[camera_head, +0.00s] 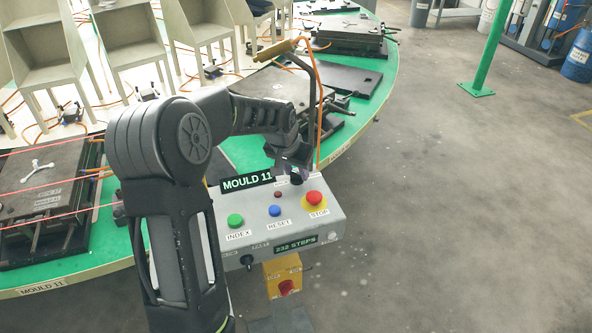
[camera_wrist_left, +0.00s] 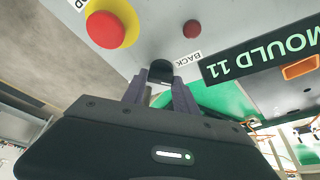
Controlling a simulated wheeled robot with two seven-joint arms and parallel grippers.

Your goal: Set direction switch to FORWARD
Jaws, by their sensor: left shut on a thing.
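The direction switch is a small black knob on the grey control box (camera_head: 337,214), at its back edge near a BACK label (camera_wrist_left: 188,58). In the left wrist view the knob (camera_wrist_left: 160,70) sits between the purple fingertips of my left gripper (camera_wrist_left: 160,88), which is shut on it. In the head view my left gripper (camera_head: 293,162) reaches down over the back edge of the box. The fingers partly hide the knob, and I cannot tell which way it points. My right gripper is not in view.
The box carries a green INDEX button (camera_head: 235,220), a blue RESET button (camera_head: 274,210) and a red STOP button (camera_head: 314,198) close to the gripper. A MOULD 11 display (camera_head: 247,181) stands behind. The green carousel (camera_head: 372,95) lies beyond; floor is clear at right.

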